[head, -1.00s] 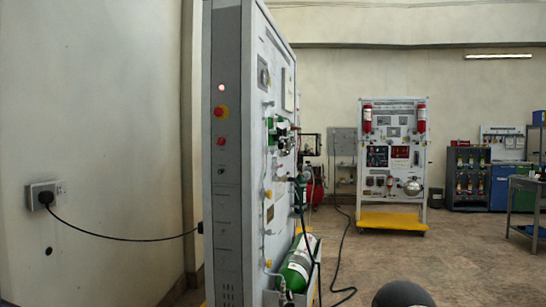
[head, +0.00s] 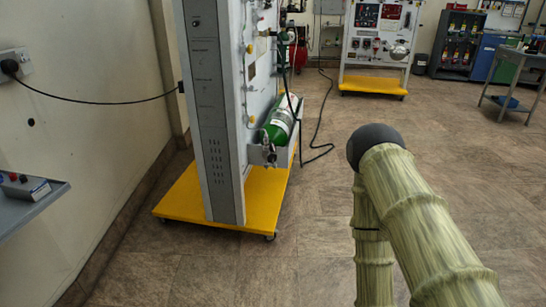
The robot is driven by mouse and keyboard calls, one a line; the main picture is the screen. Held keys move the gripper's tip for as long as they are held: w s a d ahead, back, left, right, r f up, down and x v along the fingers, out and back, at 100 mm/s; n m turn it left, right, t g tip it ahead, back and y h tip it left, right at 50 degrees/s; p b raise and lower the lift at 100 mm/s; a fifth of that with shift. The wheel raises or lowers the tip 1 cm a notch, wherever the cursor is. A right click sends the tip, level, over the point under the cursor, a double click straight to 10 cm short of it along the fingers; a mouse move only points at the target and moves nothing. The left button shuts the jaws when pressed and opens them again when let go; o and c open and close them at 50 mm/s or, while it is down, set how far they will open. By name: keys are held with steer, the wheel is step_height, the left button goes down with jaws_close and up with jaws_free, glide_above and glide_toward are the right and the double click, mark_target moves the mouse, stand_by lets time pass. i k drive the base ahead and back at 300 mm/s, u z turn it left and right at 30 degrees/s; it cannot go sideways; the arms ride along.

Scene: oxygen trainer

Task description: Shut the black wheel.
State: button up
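The oxygen trainer stand (head: 215,110) is on the left, seen nearly edge-on, with its working face turned to the right. A green and white cylinder (head: 280,122) lies tilted in a holder low on that face, with metal fittings (head: 268,152) at its near end. I cannot make out a black wheel for certain; the parts on the face are small and steeply foreshortened. My arm shows at the lower right, bent at a dark joint. My gripper is out of view.
The stand's yellow wheeled base (head: 265,205) juts out over the tiled floor (head: 300,265). A black hose (head: 322,110) trails on the floor behind. A power cable (head: 100,102) spans from wall to stand. A grey shelf (head: 40,205) is at left. Floor right of the stand is clear.

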mark_target(272, 158)
steer(key=z, duration=0.45)
steer(key=k, duration=0.55)
steer(key=z, duration=0.75)
steer(key=i, duration=0.85)
steer(key=u, duration=1.05)
steer(key=i, duration=0.65)
steer(key=u, duration=0.8)
